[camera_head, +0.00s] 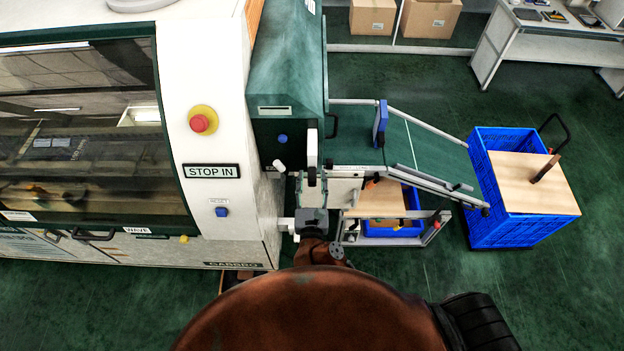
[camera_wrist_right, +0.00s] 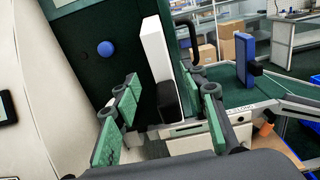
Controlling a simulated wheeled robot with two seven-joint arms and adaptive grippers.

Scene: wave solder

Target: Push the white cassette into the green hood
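The green hood (camera_head: 286,70) stands right of the white machine; its dark front face (camera_wrist_right: 85,75) also shows in the right wrist view. The white cassette (camera_head: 312,147) is upright at the lower right of this face, with a black part at its lower end. In the right wrist view the cassette (camera_wrist_right: 155,50) shows beyond the fingers. My right gripper (camera_head: 312,188) is in front of the cassette. Its green-padded fingers (camera_wrist_right: 163,105) are spread, one on each side of the black part; contact cannot be told. How deep the cassette sits is hidden. My left gripper is not in view.
The white machine carries a red emergency button (camera_head: 199,123) and a blue reset button (camera_head: 222,211) at left. A green sloping conveyor (camera_head: 425,150) with a blue block (camera_head: 381,124) lies right of the hood. A blue crate (camera_head: 500,225) stands beyond, with open floor around it.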

